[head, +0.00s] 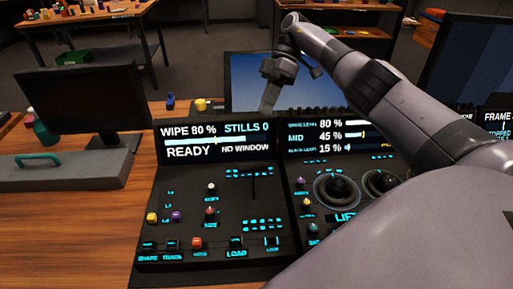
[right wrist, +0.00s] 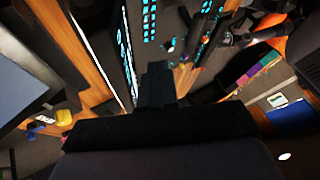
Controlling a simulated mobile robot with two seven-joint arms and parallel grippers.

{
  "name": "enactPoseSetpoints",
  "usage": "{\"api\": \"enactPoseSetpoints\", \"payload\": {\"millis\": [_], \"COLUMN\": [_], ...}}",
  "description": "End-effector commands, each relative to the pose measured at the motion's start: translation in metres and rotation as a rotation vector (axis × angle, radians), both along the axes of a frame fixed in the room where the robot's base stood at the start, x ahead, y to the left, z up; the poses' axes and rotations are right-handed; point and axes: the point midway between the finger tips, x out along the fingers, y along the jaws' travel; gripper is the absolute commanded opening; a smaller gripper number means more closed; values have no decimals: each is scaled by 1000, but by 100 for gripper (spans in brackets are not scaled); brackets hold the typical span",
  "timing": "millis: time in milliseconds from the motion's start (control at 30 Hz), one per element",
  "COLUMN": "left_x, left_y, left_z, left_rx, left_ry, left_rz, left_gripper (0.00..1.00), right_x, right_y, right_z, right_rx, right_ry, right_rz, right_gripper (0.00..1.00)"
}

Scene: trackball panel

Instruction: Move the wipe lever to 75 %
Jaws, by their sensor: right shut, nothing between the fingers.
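The dark control panel (head: 185,225) stands on the wooden desk, and its left screen (head: 215,140) reads WIPE 80 %, STILLS 0, READY and NO WINDOW. A thin dark upright shape (head: 253,186) below that screen looks like the wipe lever or its slot; I cannot tell which. My right gripper (head: 268,106) is shut and empty, pointing down in front of the blue monitor, apart from that shape in the picture. Its dark fingers (right wrist: 157,84) show closed together in the right wrist view, with no lever clear between them. My left gripper is not in view.
Trackballs (head: 337,190) and a second screen (head: 345,137) are to the right, partly behind my right arm. Knobs and a LOAD button (head: 236,243) sit near the lower left. A black monitor (head: 85,100) and a grey block with a teal handle (head: 38,157) stand left.

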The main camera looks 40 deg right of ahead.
Motion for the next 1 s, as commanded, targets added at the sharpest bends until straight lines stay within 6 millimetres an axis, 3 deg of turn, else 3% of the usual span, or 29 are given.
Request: {"api": "enactPoseSetpoints", "payload": {"millis": [167,467,933,1000], "left_x": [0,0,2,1], "left_y": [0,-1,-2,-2], "left_z": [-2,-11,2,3], "left_rx": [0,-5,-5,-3], "left_ry": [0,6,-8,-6], "left_rz": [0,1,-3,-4], "left_gripper": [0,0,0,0], "right_x": [-5,-10,-27,-31], "right_y": [-2,12,58,60], "right_z": [-1,-21,-78,-74], "right_rx": [-7,-7,-5,-5], "right_ry": [42,37,39,35], "right_rz": [-17,-16,-15,-16], "right_gripper": [0,0,0,0]}}
